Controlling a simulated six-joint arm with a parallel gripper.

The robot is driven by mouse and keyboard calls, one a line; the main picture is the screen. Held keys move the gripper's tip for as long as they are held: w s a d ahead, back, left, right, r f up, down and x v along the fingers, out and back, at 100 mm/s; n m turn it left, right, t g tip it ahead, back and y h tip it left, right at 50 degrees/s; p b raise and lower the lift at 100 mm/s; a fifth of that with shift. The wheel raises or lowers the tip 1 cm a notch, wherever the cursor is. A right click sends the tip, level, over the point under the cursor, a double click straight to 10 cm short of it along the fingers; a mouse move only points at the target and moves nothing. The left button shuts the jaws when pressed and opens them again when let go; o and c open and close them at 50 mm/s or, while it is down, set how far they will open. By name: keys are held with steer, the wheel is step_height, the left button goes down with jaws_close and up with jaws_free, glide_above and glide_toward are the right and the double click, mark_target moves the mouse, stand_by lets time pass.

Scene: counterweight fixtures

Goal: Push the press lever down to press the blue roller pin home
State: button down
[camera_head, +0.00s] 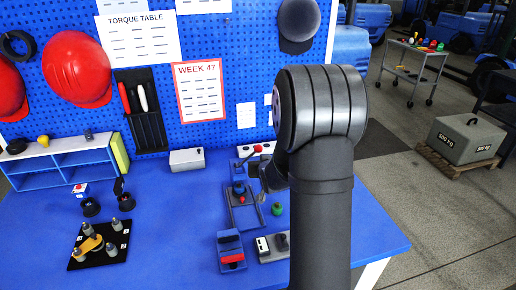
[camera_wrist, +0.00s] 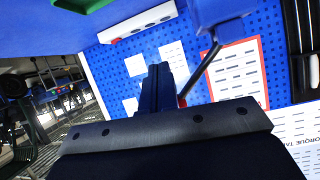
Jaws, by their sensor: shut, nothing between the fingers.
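The press lever (camera_head: 249,156) is a thin dark rod with a red ball at its upper end, raised and slanting over a blue fixture. In the wrist view the rod (camera_wrist: 201,72) runs from a blue block down to a bit of red beside my fingers. My gripper (camera_wrist: 157,72) is shut and empty, its fingers very close to the lever's red end; I cannot tell if they touch. In the head view my arm hides most of the gripper. I cannot pick out the blue roller pin with certainty.
A blue plate fixture (camera_head: 242,217) with a red-topped part stands before the lever. A small green piece (camera_head: 277,209), a red-button box (camera_head: 231,259) and a switch box (camera_head: 266,246) are nearby. A grey box (camera_head: 187,160) stands behind left. Bench is clear at centre left.

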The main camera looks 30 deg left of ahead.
mark_target(258, 148)
steer(key=s+d+r+n+t+y, duration=0.4)
steer(key=s+r+n+y, duration=0.2)
steer(key=r+n+y, duration=0.1)
steer(key=shift+s+d+r+y, duration=0.25)
steer(key=shift+s+d+y, duration=0.05)
steer(key=shift+s+d, duration=0.1)
steer(key=shift+w+a+f, duration=0.25)
steer(key=shift+w+a, duration=0.8)
steer(key=shift+w, duration=0.1)
steer(key=shift+w+a+f, duration=0.2)
steer(key=shift+w+a, duration=0.85)
steer(key=shift+w, duration=0.15)
steer(key=shift+w+a+f, duration=0.25)
steer(key=shift+w+a, duration=0.8)
steer(key=shift+w, duration=0.1)
